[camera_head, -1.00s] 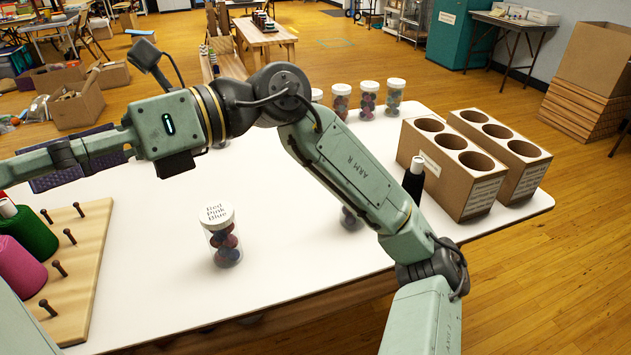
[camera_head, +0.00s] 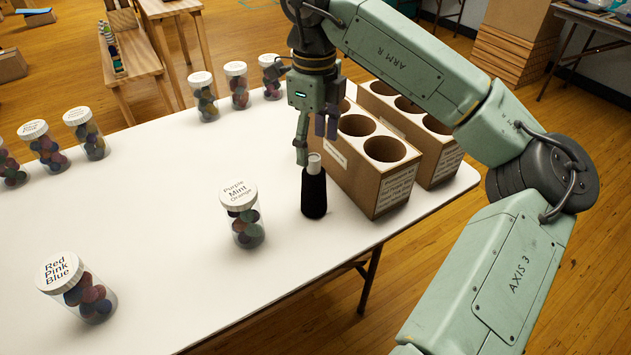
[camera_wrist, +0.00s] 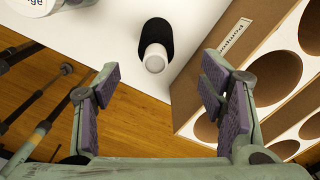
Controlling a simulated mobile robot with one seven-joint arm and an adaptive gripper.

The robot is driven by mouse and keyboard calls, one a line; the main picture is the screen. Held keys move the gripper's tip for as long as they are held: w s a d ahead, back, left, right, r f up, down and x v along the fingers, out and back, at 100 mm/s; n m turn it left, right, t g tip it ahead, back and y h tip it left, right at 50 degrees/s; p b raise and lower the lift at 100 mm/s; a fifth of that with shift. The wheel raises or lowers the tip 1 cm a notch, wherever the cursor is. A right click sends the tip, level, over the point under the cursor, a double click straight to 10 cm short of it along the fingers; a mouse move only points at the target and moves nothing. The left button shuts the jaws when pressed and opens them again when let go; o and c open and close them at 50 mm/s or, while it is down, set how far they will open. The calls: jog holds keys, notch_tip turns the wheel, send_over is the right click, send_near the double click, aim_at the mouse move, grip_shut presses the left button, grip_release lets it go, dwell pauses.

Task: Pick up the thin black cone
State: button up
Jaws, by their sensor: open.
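The thin black cone (camera_head: 314,192) stands upright on the white table, with a pale tip at its top. It is just left of the near cardboard holder. My gripper (camera_head: 317,145) points down above and slightly behind the cone, close to its tip. In the wrist view the cone (camera_wrist: 159,35) shows at the top middle, ahead of the gap between the fingers. My gripper (camera_wrist: 158,90) is open there, its purple pads wide apart with nothing between them.
Cardboard holders with round holes (camera_head: 372,165) stand right of the cone, close to my gripper. A jar labelled Purple Mint Orange (camera_head: 243,222) stands left of the cone, and a Red Pink Blue jar (camera_head: 78,285) farther left. The white table (camera_head: 150,200) is clear between the jars.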

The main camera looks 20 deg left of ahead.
aim_at(314, 172)
jog(key=f, duration=0.2)
jog(key=f+p, duration=0.1)
jog(key=f, duration=0.2)
jog(key=f+p, duration=0.1)
jog(key=f, duration=0.1)
jog(key=shift+s+f, duration=0.25)
jog(key=shift+f, duration=0.05)
jog(key=c, duration=1.3)
